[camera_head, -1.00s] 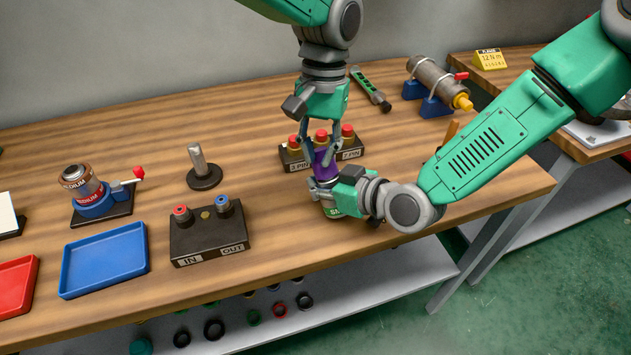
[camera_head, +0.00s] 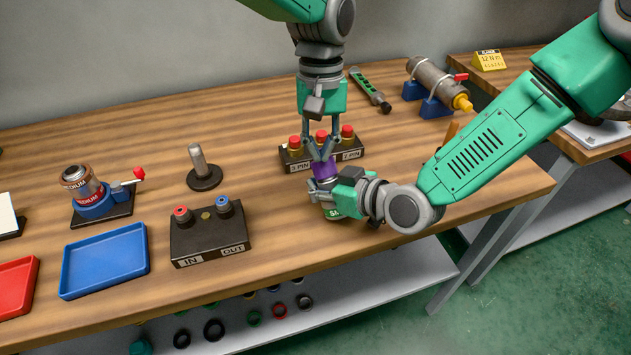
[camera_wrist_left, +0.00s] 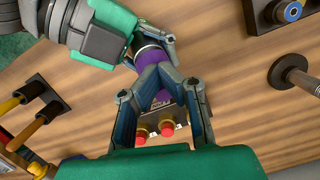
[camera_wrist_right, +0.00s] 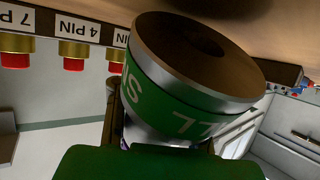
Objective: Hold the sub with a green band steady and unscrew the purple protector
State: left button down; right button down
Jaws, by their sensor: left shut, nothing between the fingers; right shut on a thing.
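My right gripper (camera_head: 326,188) is shut on the sub from the side. The purple protector (camera_head: 326,170) is on top of the sub, and purple also shows behind my left fingers in the left wrist view (camera_wrist_left: 149,42). My left gripper (camera_head: 322,155) points down at the protector's top, with its fingertips together and nothing between them. The left fingers partly hide the protector.
An IN/OUT block (camera_head: 209,236), a post (camera_head: 201,170), a small vise with a can (camera_head: 85,190) and a blue tray (camera_head: 104,262) are to the left. A grey cylinder on blue supports (camera_head: 434,80) is back right.

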pick_arm(q)
jog(key=shift+w+d+n, duration=0.2)
jog(key=shift+w+n, duration=0.1)
jog(key=shift+w, duration=0.05)
jog(key=n, duration=0.2)
jog(key=d+n, duration=0.1)
jog(key=n, duration=0.1)
jog(key=shift+w+n+h, duration=0.1)
jog(key=shift+n+h, duration=0.2)
jog(key=shift+h, duration=0.1)
